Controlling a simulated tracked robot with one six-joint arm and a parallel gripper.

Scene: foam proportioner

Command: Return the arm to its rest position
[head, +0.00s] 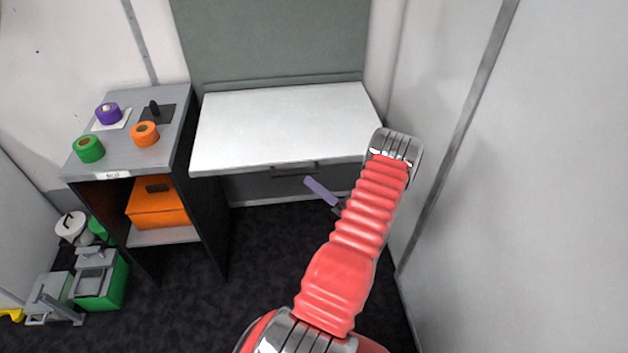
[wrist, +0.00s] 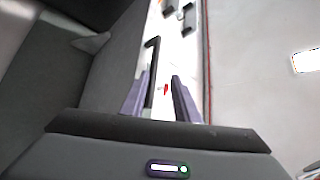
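My arm, in a ribbed red sleeve, rises from the bottom of the head view and bends at a metal joint near the right wall. My gripper (head: 322,191) shows only as a purple finger left of the sleeve, in front of the drawer area below the white worktop. The rest of it is hidden behind the arm. In the wrist view my gripper (wrist: 160,84) has two purple fingers apart, with nothing held between them. A small red mark shows in the gap, seemingly on a pale surface beyond.
The white worktop (head: 280,118) is bare, with a handle (head: 295,169) under its front edge. Left stands a grey shelf unit (head: 150,98) with purple, orange and green rolls on top and an orange box (head: 158,204) inside. A plain wall (head: 530,180) stands close right of my arm.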

